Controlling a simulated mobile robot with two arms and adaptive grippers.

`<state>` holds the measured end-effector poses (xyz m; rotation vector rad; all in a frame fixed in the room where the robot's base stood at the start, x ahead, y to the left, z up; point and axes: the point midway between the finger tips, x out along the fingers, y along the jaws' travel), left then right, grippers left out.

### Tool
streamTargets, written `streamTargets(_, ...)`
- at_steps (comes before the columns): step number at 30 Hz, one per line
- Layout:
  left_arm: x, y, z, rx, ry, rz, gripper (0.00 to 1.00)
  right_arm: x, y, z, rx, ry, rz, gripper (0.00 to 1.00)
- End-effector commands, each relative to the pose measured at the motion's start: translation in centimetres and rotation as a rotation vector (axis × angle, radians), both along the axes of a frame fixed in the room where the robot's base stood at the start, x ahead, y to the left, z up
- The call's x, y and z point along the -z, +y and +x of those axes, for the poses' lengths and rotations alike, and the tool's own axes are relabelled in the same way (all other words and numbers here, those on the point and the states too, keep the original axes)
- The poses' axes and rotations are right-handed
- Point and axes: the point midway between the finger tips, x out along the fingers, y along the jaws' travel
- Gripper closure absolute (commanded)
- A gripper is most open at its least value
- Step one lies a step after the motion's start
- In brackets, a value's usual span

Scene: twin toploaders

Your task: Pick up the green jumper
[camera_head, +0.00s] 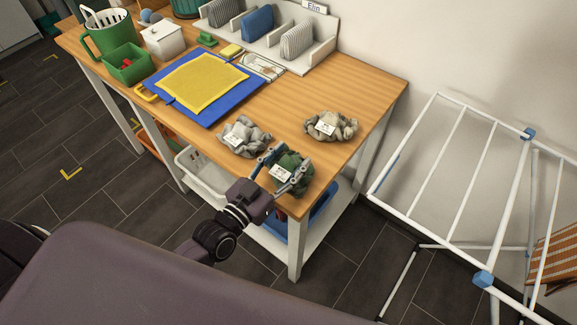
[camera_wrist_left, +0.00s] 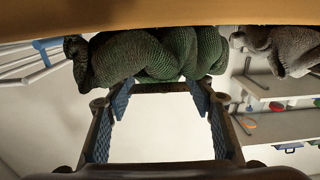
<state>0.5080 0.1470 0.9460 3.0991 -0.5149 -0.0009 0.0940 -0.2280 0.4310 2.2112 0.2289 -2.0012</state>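The green jumper (camera_head: 297,184) is a dark green crumpled knit with a white tag, near the front right corner of the wooden table (camera_head: 380,88). In the left wrist view the green jumper (camera_wrist_left: 150,55) lies just beyond the fingertips, with the picture upside down. My left gripper (camera_head: 285,160) is open, with its two fingers spread at the jumper in the head view. In the wrist view the space between the fingers of the left gripper (camera_wrist_left: 160,92) is empty. I cannot tell whether the fingers touch the jumper. My right gripper is not in view.
A light grey garment (camera_head: 245,138) lies close left of the jumper, and a beige one (camera_head: 331,126) lies behind it. A yellow cloth on a blue board (camera_head: 205,118) is farther left. A white drying rack (camera_head: 455,175) stands right of the table.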

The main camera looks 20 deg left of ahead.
Motion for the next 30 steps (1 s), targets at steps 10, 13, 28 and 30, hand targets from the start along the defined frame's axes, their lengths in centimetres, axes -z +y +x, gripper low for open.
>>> streamTargets(10,0.0,0.0,0.0,0.0,0.0,0.001,0.91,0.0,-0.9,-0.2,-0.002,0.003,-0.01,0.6)
streamTargets(13,-0.1,0.0,0.0,0.0,-0.003,0.0,1.0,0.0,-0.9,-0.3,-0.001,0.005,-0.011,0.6)
streamTargets(28,-2.6,0.0,0.0,-0.001,-0.007,-0.002,1.0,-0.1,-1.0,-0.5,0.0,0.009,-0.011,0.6)
streamTargets(30,-4.1,0.0,0.0,-0.001,-0.008,-0.004,1.0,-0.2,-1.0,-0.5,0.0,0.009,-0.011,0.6)
